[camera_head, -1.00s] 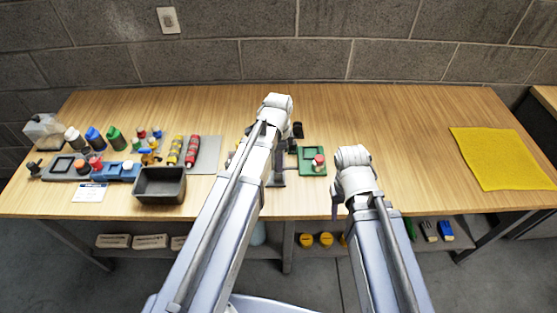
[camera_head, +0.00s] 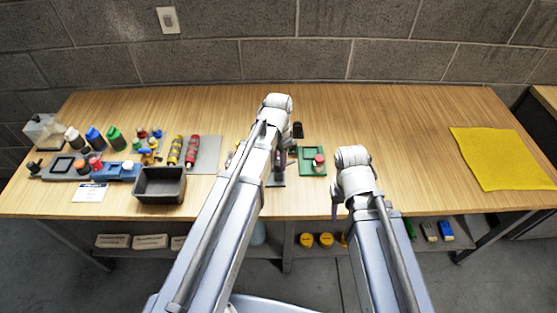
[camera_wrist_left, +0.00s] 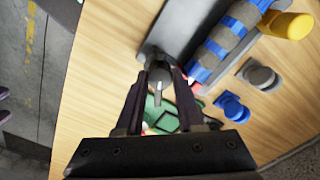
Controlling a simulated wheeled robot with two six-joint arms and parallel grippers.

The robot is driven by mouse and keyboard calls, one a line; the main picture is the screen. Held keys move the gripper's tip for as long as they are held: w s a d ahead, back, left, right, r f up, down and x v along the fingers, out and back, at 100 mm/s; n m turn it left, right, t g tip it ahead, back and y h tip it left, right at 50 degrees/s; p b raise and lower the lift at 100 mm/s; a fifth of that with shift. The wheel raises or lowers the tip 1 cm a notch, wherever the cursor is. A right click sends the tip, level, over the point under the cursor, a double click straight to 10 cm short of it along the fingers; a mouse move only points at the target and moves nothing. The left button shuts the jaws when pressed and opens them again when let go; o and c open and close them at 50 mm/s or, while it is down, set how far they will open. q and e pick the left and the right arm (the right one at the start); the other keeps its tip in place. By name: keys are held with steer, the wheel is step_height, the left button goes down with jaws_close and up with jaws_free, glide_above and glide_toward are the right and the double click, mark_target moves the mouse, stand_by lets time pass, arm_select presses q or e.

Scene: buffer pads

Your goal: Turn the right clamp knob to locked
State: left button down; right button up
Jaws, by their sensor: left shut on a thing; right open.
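In the left wrist view, a grey clamp knob (camera_wrist_left: 158,73) with a light pointer stands at the end of a dark grey fixture (camera_wrist_left: 190,22). My left gripper (camera_wrist_left: 159,80) is shut on this knob, one dark finger on each side. A cylinder with blue and grey bands (camera_wrist_left: 226,42) lies along the fixture. In the head view my left arm hides the knob, and my left gripper is mostly hidden behind it. My right gripper (camera_head: 335,206) is mostly hidden by its wrist, at the table's front edge. It is open and away from the fixture.
A green fixture (camera_head: 311,169) with a red knob (camera_head: 319,159) sits just right of my left wrist. A dark bin (camera_head: 160,184), bottles and coloured parts crowd the table's left. A yellow cloth (camera_head: 500,158) lies far right. The table between is clear.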

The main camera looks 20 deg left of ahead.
mark_target(278, 163)
arm_select(q)
steer(key=n, duration=0.6)
steer(key=shift+n, duration=0.3)
steer(key=n, duration=0.5)
steer(key=shift+n, duration=0.4)
steer(key=c, duration=0.5)
jaws_free()
steer(key=shift+r, duration=0.1)
step_height(278, 163, up, 8)
steer(key=p, duration=0.8)
steer(key=shift+f, duration=0.2)
